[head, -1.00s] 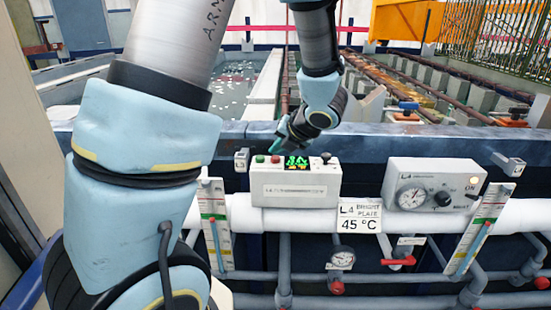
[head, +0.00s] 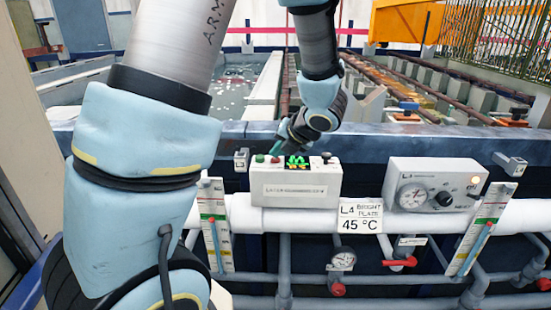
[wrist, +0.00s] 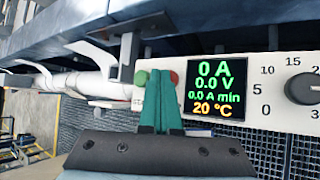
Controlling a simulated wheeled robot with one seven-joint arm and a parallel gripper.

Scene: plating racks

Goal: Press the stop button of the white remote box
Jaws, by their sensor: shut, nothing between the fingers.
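The white remote box (head: 296,188) is on the white pipe below the tank edge. Its top panel has a green button (head: 260,158), a red button (head: 275,160), a lit display (head: 297,162) and a black knob (head: 326,157). My gripper (head: 284,134) is just behind and above the panel. In the wrist view its teal fingers (wrist: 160,75) are shut and empty. Their tips lie between the green button (wrist: 142,77) and the red button (wrist: 174,78), covering part of the red one's left side. I cannot tell whether they touch it. The display reads 0 A, 0.0 V.
A second white box with a gauge (head: 435,184) stands to the right. A "45 °C" sign (head: 361,217) hangs between them. Thermometer strips (head: 216,225), pipes and red-handled valves lie below. The blue tank edge (head: 350,132) runs behind the box.

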